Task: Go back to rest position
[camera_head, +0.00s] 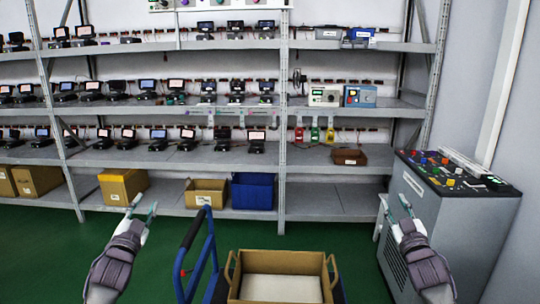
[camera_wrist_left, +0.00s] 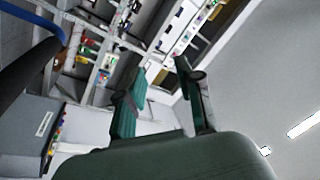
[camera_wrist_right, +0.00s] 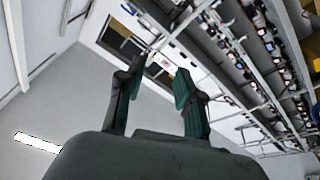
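My left gripper (camera_head: 142,208) is raised at the lower left of the head view, in front of the shelves. Its two fingers stand apart with nothing between them, as the left wrist view (camera_wrist_left: 157,98) also shows. My right gripper (camera_head: 397,207) is raised at the lower right, near the grey control cabinet. Its fingers are apart and empty, as the right wrist view (camera_wrist_right: 156,92) also shows. Neither gripper touches anything.
A cart with a blue handle (camera_head: 196,245) and an open cardboard box (camera_head: 281,255) stands in front of me. The grey cabinet (camera_head: 446,225) stands at right. Racks (camera_head: 230,160) with several devices span the back. Green floor (camera_head: 335,240) is clear between cart and racks.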

